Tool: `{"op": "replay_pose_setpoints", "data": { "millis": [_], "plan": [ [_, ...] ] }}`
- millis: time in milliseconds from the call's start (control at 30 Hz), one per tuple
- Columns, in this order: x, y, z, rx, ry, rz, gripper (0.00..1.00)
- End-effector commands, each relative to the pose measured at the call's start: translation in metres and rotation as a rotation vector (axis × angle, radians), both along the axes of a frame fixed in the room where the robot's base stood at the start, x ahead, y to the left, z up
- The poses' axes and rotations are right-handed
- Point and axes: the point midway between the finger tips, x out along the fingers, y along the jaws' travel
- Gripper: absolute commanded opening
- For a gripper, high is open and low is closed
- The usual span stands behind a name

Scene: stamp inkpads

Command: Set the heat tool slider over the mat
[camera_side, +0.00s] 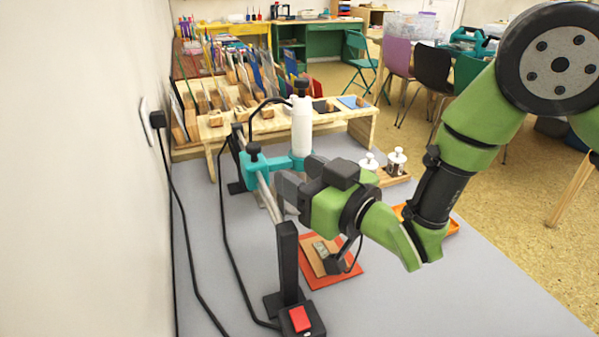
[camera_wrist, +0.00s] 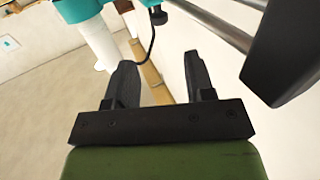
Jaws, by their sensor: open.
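The teal slider (camera_side: 270,164) sits on the metal rails toward their far end, with a black knob (camera_side: 254,151) on top. Its teal arm holds the white heat tool (camera_side: 302,128) upright. The red mat (camera_side: 315,277) lies nearer the camera and to the right, with a brown card and a small block on it; the heat tool is not above it. My gripper (camera_side: 284,190) is beside the rails, on the near side of the slider, partly hidden by its own body. In the wrist view my gripper (camera_wrist: 160,75) is open and empty, with the slider (camera_wrist: 78,9) beyond the fingers.
The rails (camera_wrist: 210,25) end at a near black post (camera_side: 288,262). A black switch box with a red button (camera_side: 300,319) stands by it. Black cables run along the left wall. A wooden rack (camera_side: 340,112) stands behind, and two white-topped stampers (camera_side: 397,161) stand right.

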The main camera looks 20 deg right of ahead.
Motion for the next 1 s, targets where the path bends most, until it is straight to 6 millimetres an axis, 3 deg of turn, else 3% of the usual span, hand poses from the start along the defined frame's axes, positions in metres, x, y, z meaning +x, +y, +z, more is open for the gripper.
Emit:
{"op": "replay_pose_setpoints", "data": {
  "millis": [167,500,800,1000],
  "plan": [
    [0.0,0.0,0.01,0.001,-0.003,0.0,0.49],
    [0.0,0.0,0.057,0.003,-0.004,0.001,0.49],
    [-0.003,-0.002,0.009,-0.004,0.004,-0.001,0.49],
    [0.003,0.001,0.002,0.003,-0.002,-0.002,0.49]
  ]
}}
